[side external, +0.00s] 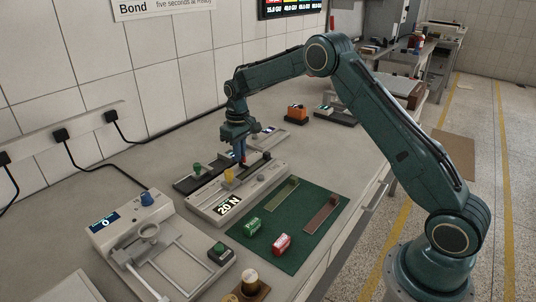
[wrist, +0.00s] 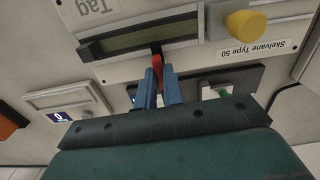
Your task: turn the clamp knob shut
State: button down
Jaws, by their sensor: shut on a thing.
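My gripper (side external: 242,163) points down over the long grey fixture (side external: 211,213) marked "20 N". In the wrist view my blue fingers (wrist: 160,72) are close together with a narrow red piece (wrist: 157,62) between their tips. It looks like the clamp knob, but its shape and how far it is turned are mostly hidden by the fingers. The piece sits at the edge of a dark greenish slot or window (wrist: 140,38) in the fixture. A yellow knob (wrist: 245,23) stands to the right; it also shows in the side view (side external: 229,174).
A green-knobbed dark base (side external: 197,169) stands behind the fixture. A green mat (side external: 300,231) in front holds a green block (side external: 252,227), a red block (side external: 281,244) and two strips. A grey device with a blue knob (side external: 147,199) stands at left.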

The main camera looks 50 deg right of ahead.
dwell(0.3)
jog(key=c, duration=1.5)
grip_release()
jog(key=shift+r, duration=0.2)
notch_tip(320, 180, up, 14)
jog(key=shift+f, duration=0.25)
jog(key=shift+r, duration=0.1)
